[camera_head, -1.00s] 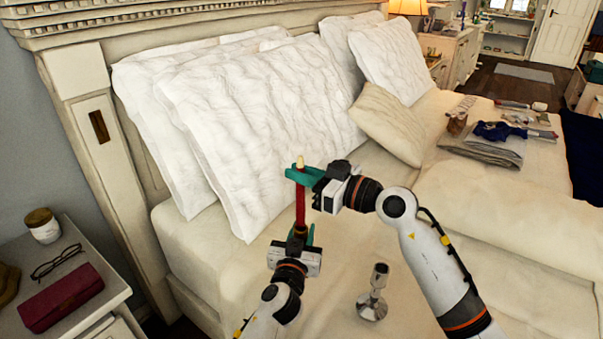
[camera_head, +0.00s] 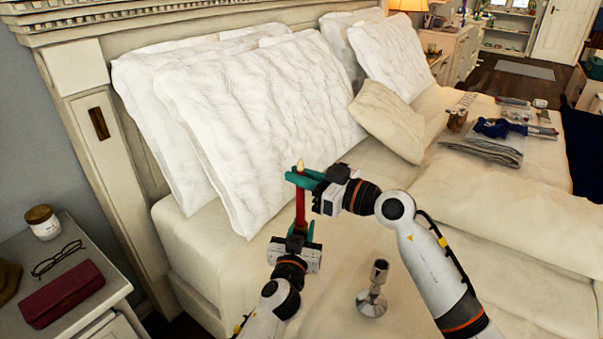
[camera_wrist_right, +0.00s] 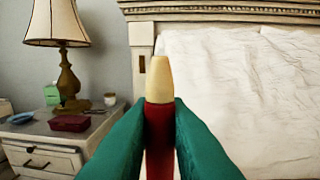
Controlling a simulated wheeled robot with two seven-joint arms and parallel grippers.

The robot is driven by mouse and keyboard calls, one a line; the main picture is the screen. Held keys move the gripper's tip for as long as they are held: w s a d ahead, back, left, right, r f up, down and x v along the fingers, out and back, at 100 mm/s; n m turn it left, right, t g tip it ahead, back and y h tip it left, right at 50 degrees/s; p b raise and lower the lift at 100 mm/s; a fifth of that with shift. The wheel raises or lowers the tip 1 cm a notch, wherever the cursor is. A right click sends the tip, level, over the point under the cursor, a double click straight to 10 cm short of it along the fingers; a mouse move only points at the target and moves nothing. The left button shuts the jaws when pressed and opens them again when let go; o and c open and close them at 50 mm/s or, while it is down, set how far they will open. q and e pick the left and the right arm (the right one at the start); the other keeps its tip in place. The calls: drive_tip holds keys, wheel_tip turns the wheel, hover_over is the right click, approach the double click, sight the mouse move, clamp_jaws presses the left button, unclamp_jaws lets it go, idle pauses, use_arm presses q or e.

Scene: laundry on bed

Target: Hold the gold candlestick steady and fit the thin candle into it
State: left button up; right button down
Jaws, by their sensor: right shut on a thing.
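The thin candle is red (camera_head: 300,208) with a cream tip and stands about upright. My right gripper (camera_head: 305,177) is shut on it just below the tip. The right wrist view shows the candle (camera_wrist_right: 160,80) squeezed between the two teal fingers. My left gripper (camera_head: 299,236) is below, with its fingers around the candle's lower end. A small dark, brownish piece shows between these fingers; it may be the gold candlestick, but it is mostly hidden. I cannot tell whether the candle's lower end sits in it, nor how closely the left fingers are shut.
A silver candlestick (camera_head: 374,290) stands on the bed (camera_head: 470,220) between my arms. White pillows (camera_head: 265,120) lean on the headboard behind. A nightstand (camera_head: 95,318) at the left holds a red case (camera_head: 61,294), glasses and a jar. Folded cloth (camera_head: 485,148) lies farther right.

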drive_tip(key=shift+f, duration=1.6)
drive_tip(key=c, duration=1.3)
unclamp_jaws()
approach(304, 191)
drive_tip(key=shift+s+d, duration=0.3)
drive_tip(key=shift+d, duration=0.3)
use_arm(q)
drive_tip(key=o, duration=1.2)
drive_tip(key=shift+c, duration=0.2)
